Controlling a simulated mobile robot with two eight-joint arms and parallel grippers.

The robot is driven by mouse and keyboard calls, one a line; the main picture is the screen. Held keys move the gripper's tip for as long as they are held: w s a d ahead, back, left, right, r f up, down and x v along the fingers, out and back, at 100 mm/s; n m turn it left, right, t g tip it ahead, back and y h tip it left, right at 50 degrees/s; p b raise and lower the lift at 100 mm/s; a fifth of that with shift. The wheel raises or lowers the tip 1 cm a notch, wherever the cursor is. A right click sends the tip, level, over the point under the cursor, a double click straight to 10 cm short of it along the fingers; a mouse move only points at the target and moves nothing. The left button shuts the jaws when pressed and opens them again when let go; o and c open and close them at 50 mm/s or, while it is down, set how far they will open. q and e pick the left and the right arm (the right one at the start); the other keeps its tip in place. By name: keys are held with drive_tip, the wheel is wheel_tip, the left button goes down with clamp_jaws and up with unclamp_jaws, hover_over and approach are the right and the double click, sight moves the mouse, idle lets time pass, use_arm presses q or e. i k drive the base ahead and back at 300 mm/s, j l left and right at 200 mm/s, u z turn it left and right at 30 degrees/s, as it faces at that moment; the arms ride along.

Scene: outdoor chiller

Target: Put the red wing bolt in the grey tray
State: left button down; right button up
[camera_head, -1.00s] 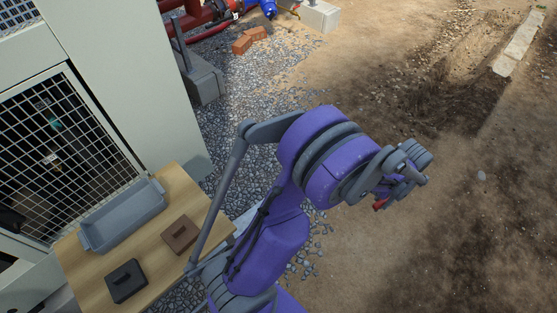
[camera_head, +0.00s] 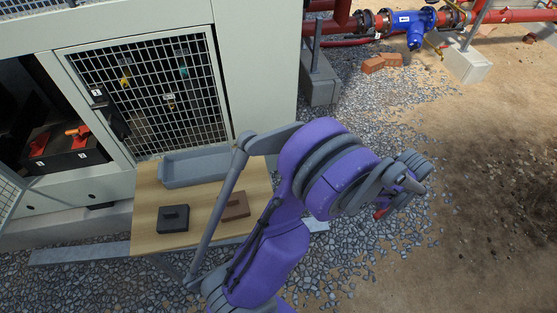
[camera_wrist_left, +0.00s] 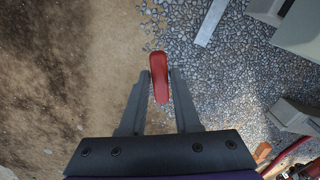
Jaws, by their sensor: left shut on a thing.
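The red wing bolt (camera_wrist_left: 159,78) is clamped between the two fingers of my left gripper (camera_wrist_left: 158,88) in the left wrist view. In the head view a small red part of the bolt (camera_head: 381,213) shows under my left gripper (camera_head: 396,203), out over the gravel to the right of the table. The grey tray (camera_head: 196,168) stands at the back of the wooden table, next to the chiller grille. Part of its right end is hidden by my arm. My right gripper is not in view.
The wooden table (camera_head: 153,239) also holds a black block (camera_head: 172,219) and a brown block (camera_head: 237,206). The chiller cabinet (camera_head: 262,60) rises behind it. Two red-handled items (camera_head: 77,132) sit inside an open bay at left. Bricks (camera_head: 382,63) and pipework (camera_head: 500,17) lie at back right.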

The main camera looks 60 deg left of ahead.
sight(185, 173)
drive_tip(key=l+u, duration=0.1)
drive_tip(key=u, duration=0.35)
drive_tip(key=i+l+u, duration=0.1)
drive_tip(key=u, duration=0.3)
drive_tip(key=l+u, duration=0.15)
drive_tip(key=u, duration=0.3)
drive_tip(key=i+j, duration=0.1)
drive_tip(key=j, duration=0.4)
drive_tip(key=i+j, duration=0.1)
drive_tip(key=j, duration=0.35)
drive_tip(key=i+j, duration=0.1)
drive_tip(key=j, duration=0.4)
